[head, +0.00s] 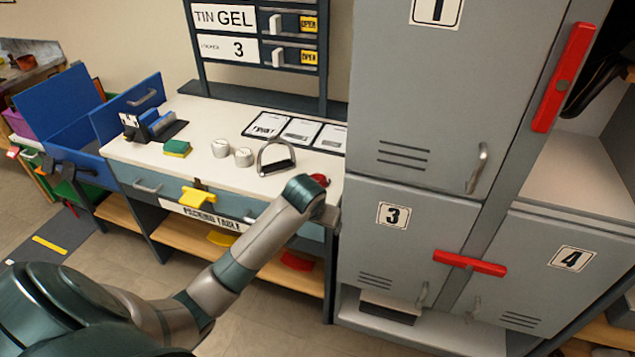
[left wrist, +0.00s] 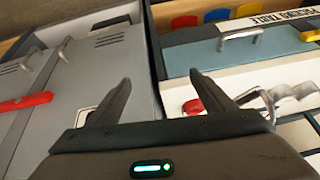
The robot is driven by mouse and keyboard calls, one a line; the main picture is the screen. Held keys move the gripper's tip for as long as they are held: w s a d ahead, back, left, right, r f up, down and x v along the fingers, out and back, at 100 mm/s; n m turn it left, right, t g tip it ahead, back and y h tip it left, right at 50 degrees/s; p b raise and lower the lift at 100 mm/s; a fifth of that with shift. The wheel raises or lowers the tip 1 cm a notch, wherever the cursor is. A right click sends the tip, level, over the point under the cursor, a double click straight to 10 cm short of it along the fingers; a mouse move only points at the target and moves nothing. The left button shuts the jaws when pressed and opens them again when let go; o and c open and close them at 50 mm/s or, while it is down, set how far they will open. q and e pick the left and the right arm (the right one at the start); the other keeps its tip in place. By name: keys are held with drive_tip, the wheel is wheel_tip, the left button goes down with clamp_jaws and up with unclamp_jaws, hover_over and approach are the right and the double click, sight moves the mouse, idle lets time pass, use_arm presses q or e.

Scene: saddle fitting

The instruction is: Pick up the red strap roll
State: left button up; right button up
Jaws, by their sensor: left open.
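The red strap roll (head: 320,179) lies near the right end of the packing table (head: 213,172), partly hidden behind my left arm's end in the head view. In the left wrist view, the red strap roll (left wrist: 193,106) sits on the white tabletop just beside my right-hand finger. My left gripper (left wrist: 160,84) is open, with its two dark fingers spread and nothing between them. The fingers do not show clearly in the head view. My right gripper is not in view.
A metal stirrup (head: 276,158), two whitish tins (head: 220,147), a green-yellow sponge (head: 176,148) and paper cards (head: 300,130) are on the table. Grey lockers (head: 400,230) with red bars stand close at the right. A blue drawer bin (head: 125,100) stands at left.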

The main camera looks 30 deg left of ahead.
use_arm(q)
drive_tip(key=w+a+r+n+y, duration=0.1)
drive_tip(key=w+a+r+n, duration=0.1)
drive_tip(key=w+a+r, duration=0.6)
wheel_tip(320, 180, up, 4)
drive_tip(key=shift+w+f+n+t, duration=0.3)
drive_tip(key=shift+w+n, duration=0.1)
drive_tip(key=shift+w, duration=0.55)
drive_tip(key=shift+a, duration=0.1)
drive_tip(key=p, duration=0.3)
approach(317, 179)
drive_tip(key=x, duration=0.3)
drive_tip(key=shift+f, duration=0.1)
drive_tip(key=shift+w, duration=0.1)
drive_tip(key=shift+w+a+f+p, duration=0.1)
drive_tip(key=shift+w+f+p, duration=0.3)
drive_tip(key=shift+f, duration=0.25)
drive_tip(key=shift+x, duration=1.75)
drive_tip(key=shift+s, duration=0.1)
